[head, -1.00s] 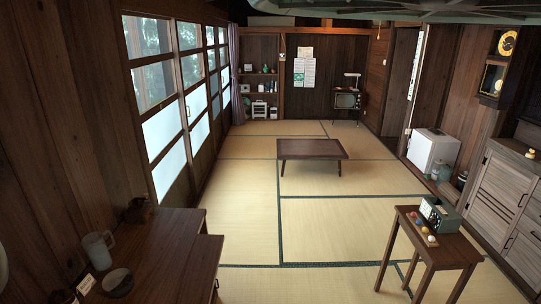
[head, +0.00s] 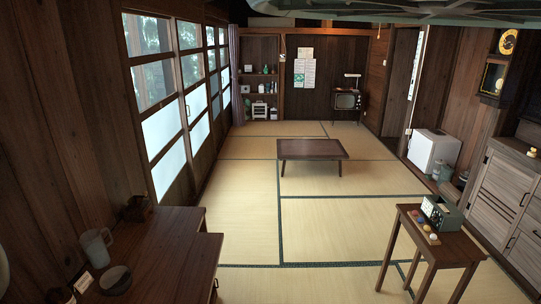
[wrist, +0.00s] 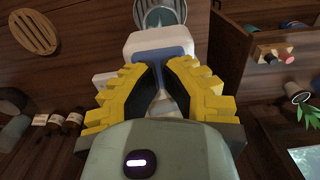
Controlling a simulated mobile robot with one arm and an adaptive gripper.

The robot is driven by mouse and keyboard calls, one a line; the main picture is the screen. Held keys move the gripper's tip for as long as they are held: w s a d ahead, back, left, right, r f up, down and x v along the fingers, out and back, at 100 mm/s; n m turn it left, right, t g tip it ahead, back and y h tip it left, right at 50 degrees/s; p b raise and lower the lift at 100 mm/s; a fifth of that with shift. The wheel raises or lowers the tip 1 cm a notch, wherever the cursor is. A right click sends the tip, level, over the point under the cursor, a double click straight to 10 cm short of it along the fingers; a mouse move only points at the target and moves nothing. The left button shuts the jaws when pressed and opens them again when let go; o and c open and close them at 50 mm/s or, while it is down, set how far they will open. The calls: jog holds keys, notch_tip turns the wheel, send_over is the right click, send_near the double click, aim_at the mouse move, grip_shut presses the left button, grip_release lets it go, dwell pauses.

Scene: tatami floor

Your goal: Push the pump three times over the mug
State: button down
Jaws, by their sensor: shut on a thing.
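In the wrist view my gripper (wrist: 166,70), with yellow fingers and dark inner pads, is shut on a white and blue thing (wrist: 160,48) that looks like the pump bottle. Its lower part is hidden between the fingers. Just beyond it, at the top edge, is a round grey rim (wrist: 160,13) that may be the mug; I cannot tell whether the pump is directly over it. In the head view a grey mug (head: 96,247) with a handle stands on the dark wooden desk at lower left. My gripper is not in the head view.
A dark bowl (head: 115,280) and a small white card (head: 83,283) are near the mug on the desk (head: 165,250). In the wrist view, small bottles (wrist: 73,122) stand at left, and a wooden compartment with cylinders (wrist: 274,54) is at right.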

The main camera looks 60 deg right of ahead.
jog(key=shift+f, duration=0.25)
jog(key=shift+r, duration=0.1)
jog(key=shift+r+p, duration=1.05)
jog(key=shift+r, duration=1.1)
jog(key=shift+f+b, duration=0.3)
